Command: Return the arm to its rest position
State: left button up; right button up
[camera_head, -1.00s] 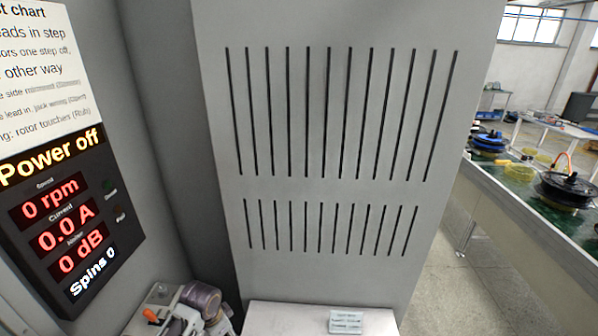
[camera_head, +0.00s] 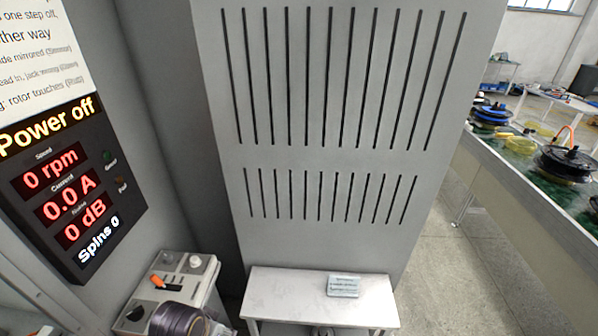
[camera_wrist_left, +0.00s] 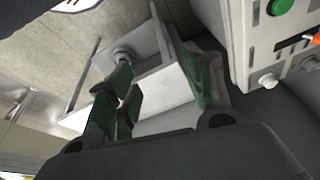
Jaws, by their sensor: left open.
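My left gripper (camera_wrist_left: 162,80) shows in the left wrist view with its green-padded fingers apart and nothing between them. Behind the fingers are a small white table and the floor. A grey control box with a green button (camera_wrist_left: 280,7) is to the right of the fingers. The left gripper's fingers are not visible there. My right gripper is in neither view.
A white table (camera_head: 280,283) with a small pale packet (camera_head: 344,287) stands by the slotted grey panel (camera_head: 330,155). The display panel (camera_head: 75,190) at left reads Power off, 0 rpm. Floor between is clear.

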pick_arm(q)
jog(key=s+a+f+n+g, duration=0.1)
jog(key=s+f, duration=0.2)
jog(key=f, duration=1.3)
jog(key=s+f, duration=0.2)
jog(key=f, duration=1.3)
jog(key=s+a+f+b, duration=0.1)
jog(key=s+a+f, duration=0.1)
jog(key=s+f, duration=0.9)
jog(key=s+a+f+g, duration=0.1)
jog(key=s+a+f, duration=0.1)
jog(key=s+f, duration=0.8)
jog(key=shift+s+a+f+y+b, duration=0.15)
jog(key=shift+s+f+y+b, duration=0.2)
jog(key=shift+s, duration=0.5)
jog(key=shift+s, duration=0.15)
